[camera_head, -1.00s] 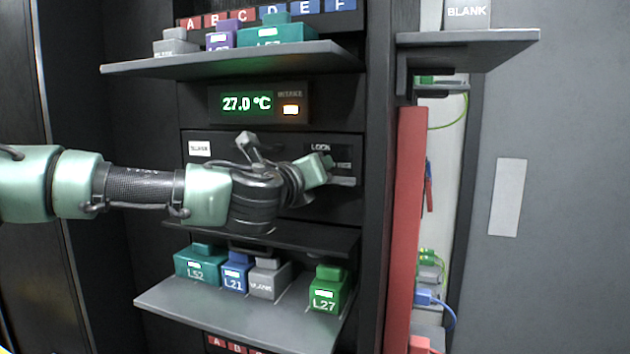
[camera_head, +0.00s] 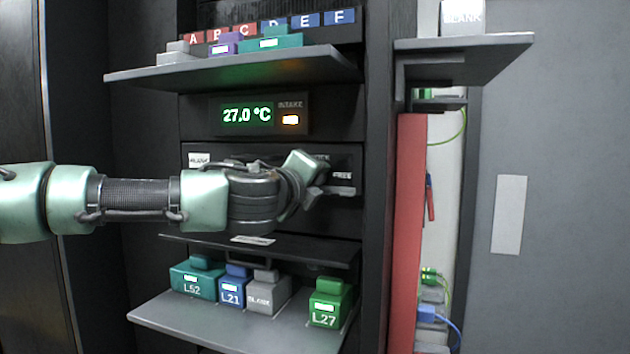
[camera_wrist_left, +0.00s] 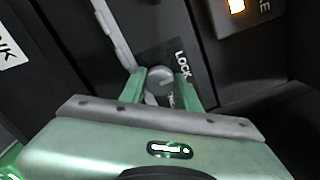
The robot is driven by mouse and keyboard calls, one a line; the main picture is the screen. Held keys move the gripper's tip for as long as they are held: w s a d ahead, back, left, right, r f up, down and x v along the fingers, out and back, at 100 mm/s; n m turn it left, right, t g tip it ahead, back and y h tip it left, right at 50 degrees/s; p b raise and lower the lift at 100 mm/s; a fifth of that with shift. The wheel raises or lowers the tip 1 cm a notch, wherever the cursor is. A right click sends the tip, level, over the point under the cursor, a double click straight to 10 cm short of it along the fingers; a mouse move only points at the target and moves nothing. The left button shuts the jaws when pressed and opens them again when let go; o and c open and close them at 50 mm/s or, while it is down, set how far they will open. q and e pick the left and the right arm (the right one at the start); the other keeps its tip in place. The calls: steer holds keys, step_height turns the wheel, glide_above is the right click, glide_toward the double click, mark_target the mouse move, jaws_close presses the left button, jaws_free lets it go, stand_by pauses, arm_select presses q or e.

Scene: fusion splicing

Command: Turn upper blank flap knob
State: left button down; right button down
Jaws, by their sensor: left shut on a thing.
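The upper blank flap (camera_head: 225,151) is a dark panel with a white BLANK label, below the temperature display. Its knob (camera_wrist_left: 159,82) is a grey round piece, seen in the left wrist view beside the LOCK label (camera_wrist_left: 181,66). My left gripper (camera_wrist_left: 166,92) is shut on the knob, with a green finger on each side of it. In the head view my left gripper (camera_head: 318,180) is at the right end of the flap, next to the FREE label (camera_head: 345,176), and it hides the knob. My right gripper is not in view.
The display (camera_head: 247,115) reads 27.0 °C, with a lit INTAKE lamp. The upper shelf (camera_head: 150,75) and lower shelf (camera_head: 185,325) jut out above and below my arm and carry colored modules. A red panel (camera_head: 407,230) stands at the right.

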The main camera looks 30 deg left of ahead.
arm_select(q)
steer(key=shift+f, duration=0.1)
steer(key=c, duration=1)
jaws_free()
steer(key=shift+s, duration=0.15)
steer(key=b+v, duration=0.1)
steer(key=v, duration=0.6)
steer(key=shift+s, duration=0.3)
steer(key=shift+d, duration=0.1)
